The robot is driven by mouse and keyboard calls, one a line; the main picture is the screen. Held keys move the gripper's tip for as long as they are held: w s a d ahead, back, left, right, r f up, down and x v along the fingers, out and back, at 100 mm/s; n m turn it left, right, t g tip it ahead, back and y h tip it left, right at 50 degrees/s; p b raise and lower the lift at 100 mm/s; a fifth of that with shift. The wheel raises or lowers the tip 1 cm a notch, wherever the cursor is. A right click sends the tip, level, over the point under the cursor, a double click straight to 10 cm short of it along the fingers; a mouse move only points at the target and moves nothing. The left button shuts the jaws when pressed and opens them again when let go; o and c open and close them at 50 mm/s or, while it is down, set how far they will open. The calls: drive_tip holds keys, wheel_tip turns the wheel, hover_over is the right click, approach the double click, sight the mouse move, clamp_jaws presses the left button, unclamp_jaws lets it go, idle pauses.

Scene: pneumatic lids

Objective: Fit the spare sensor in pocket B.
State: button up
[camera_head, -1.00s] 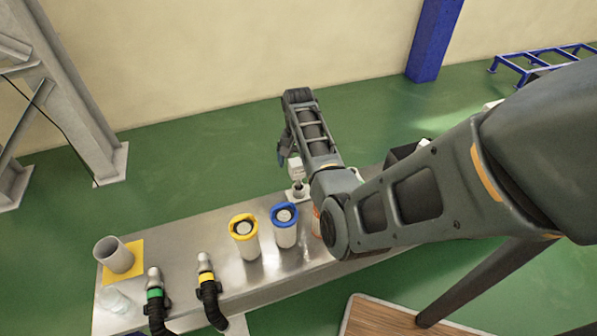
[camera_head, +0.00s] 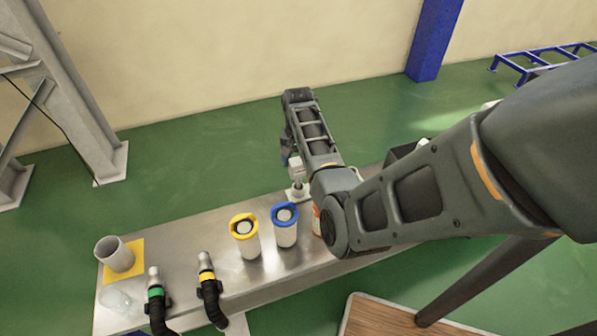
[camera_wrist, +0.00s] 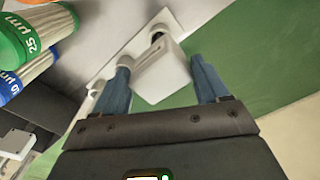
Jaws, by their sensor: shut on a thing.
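My gripper (camera_wrist: 162,82) is shut on a white box-shaped block (camera_wrist: 162,72), which looks like the spare sensor. Its blue fingers lie on either side of the block. A white plate (camera_wrist: 172,18) with a dark-ringed round part (camera_wrist: 157,37) is just beyond the block. I cannot tell whether the block touches that part. In the head view the block (camera_head: 296,171) is above a small pale base (camera_head: 298,192) at the far edge of the bench, below my gripper (camera_head: 289,150). No pocket letter is readable, so I cannot tell which is pocket B.
The metal bench (camera_head: 190,245) carries a yellow-ringed canister (camera_head: 245,240), a blue-ringed canister (camera_head: 285,228), a grey cup (camera_head: 116,257), a clear jar (camera_head: 115,299) and two black hoses with green (camera_head: 155,291) and yellow bands (camera_head: 207,275). Green-topped (camera_wrist: 38,38) and blue-topped (camera_wrist: 20,80) filters are at the wrist view's left.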

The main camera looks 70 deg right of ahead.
drive_tip(key=shift+r+p, duration=4)
drive_tip(key=shift+r, duration=0.1)
drive_tip(key=shift+r+p, duration=0.55)
drive_tip(key=shift+r, duration=1.85)
drive_tip(key=shift+a, duration=0.1)
